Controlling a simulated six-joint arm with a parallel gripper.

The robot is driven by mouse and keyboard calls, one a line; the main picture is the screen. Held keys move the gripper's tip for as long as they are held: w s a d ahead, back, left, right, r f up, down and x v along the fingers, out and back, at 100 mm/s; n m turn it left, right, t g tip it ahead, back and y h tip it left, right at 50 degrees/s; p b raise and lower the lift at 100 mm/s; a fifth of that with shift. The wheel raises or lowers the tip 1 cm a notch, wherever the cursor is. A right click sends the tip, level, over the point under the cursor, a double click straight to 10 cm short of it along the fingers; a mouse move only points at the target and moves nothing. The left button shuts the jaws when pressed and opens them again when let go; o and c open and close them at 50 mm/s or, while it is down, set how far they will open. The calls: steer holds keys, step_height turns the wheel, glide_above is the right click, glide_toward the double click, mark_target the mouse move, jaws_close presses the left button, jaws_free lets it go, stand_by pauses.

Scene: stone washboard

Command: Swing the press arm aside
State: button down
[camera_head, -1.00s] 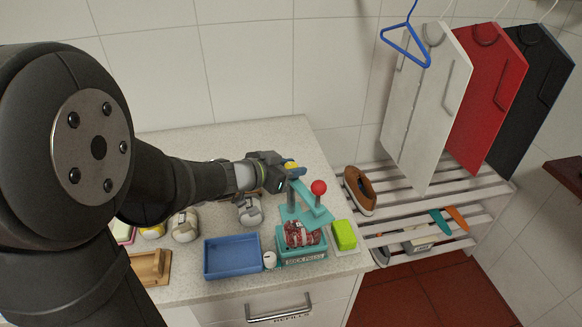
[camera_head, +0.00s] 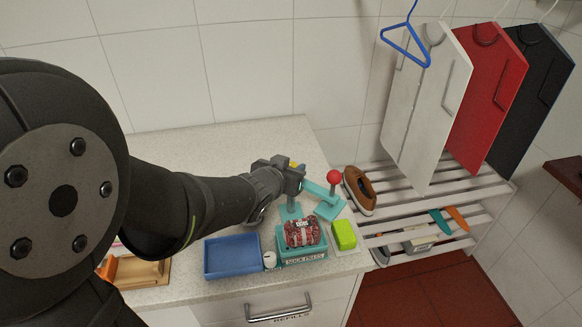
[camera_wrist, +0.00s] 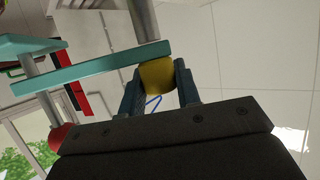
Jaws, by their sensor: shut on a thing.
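The sock press (camera_head: 303,260) stands at the counter's front right, with a rolled dark red sock bundle (camera_head: 300,234) on its teal base. Its teal press arm (camera_head: 316,189) points right, with a red ball knob (camera_head: 333,176) over a teal plate (camera_head: 330,208). The plate is beside the bundle, off to its back right. My gripper (camera_head: 291,172) is at the arm's post end, shut on a yellow knob. The knob (camera_wrist: 157,76) shows between the fingers in the wrist view, touching the teal arm (camera_wrist: 95,70). My gripper partly hides the post in the head view.
A blue tray (camera_head: 231,274) and a small white round thing (camera_head: 270,259) are left of the press. A lime green block (camera_head: 344,235) is close on its right. A slatted rack with a brown shoe (camera_head: 359,190) stands right of the counter.

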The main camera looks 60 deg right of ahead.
steer(key=shift+n+t, duration=0.3)
stand_by(0.5)
steer(key=c, duration=1.1)
jaws_free()
steer(key=shift+w, duration=0.1)
steer(key=shift+o, duration=0.2)
steer(key=v, duration=1.7)
steer(key=shift+a+r, duration=0.1)
steer(key=shift+a, duration=0.1)
